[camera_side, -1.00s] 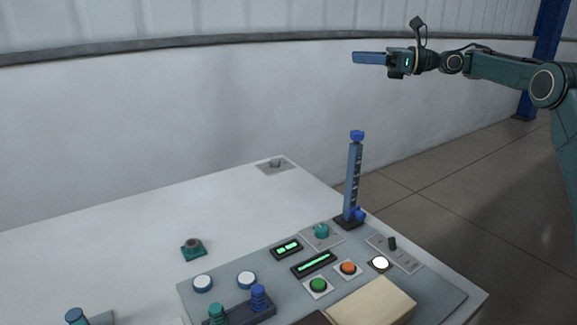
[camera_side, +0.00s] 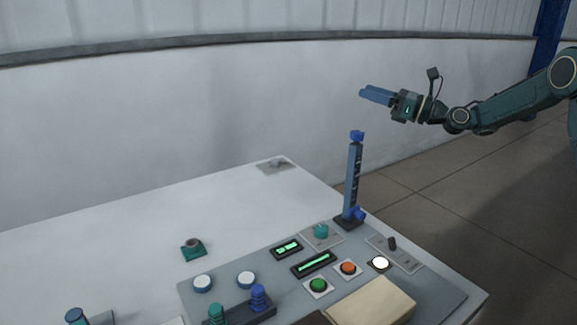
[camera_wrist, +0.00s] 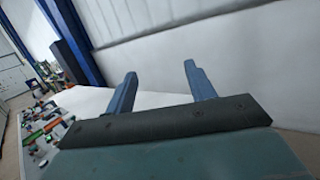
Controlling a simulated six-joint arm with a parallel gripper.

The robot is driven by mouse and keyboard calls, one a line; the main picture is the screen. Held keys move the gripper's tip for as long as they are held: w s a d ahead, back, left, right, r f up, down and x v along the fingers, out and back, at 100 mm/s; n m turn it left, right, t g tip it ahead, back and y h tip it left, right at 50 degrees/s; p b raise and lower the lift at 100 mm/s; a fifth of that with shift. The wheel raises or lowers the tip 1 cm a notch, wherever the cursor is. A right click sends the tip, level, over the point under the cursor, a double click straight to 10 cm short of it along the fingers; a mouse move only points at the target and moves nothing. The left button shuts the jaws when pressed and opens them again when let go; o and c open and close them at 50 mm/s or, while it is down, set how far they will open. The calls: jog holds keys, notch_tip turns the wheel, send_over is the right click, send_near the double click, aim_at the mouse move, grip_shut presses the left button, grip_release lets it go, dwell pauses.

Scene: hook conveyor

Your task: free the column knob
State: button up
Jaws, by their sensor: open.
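The blue column (camera_side: 353,180) stands upright on a dark base at the back right of the grey panel. A blue knob (camera_side: 359,213) sits low on its side, close to the base. A blue cap (camera_side: 357,135) tops the column. My gripper (camera_side: 362,93) is in the air above the column top, apart from it, with its fingers pointing left. In the wrist view my gripper (camera_wrist: 158,80) has its two blue fingers spread with nothing between them. I cannot make out the column in the wrist view.
The grey panel (camera_side: 240,297) carries a green button (camera_side: 318,285), an orange button (camera_side: 348,267), a teal dial (camera_side: 321,231), a toggle switch (camera_side: 392,243) and a beige block (camera_side: 371,303). A small teal part (camera_side: 193,250) stands on the white table. The table's back left is mostly clear.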

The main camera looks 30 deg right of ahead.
aim_at(363, 137)
jog(key=s+f+m+h, duration=0.5)
jog(key=s+f+h, duration=0.4)
jog(key=s+f, duration=0.2)
jog(key=shift+f+t, duration=0.3)
jog(key=shift+f, duration=0.1)
jog(key=shift+w+a, duration=0.1)
jog(key=shift+w, duration=0.1)
jog(key=shift+w+a, duration=0.2)
jog(key=shift+w, duration=3.2)
jog(key=shift+w+a, duration=0.2)
jog(key=shift+w, duration=3.15)
jog(key=shift+c, duration=0.4)
jog(key=c, duration=0.9)
jog(key=shift+o, duration=0.2)
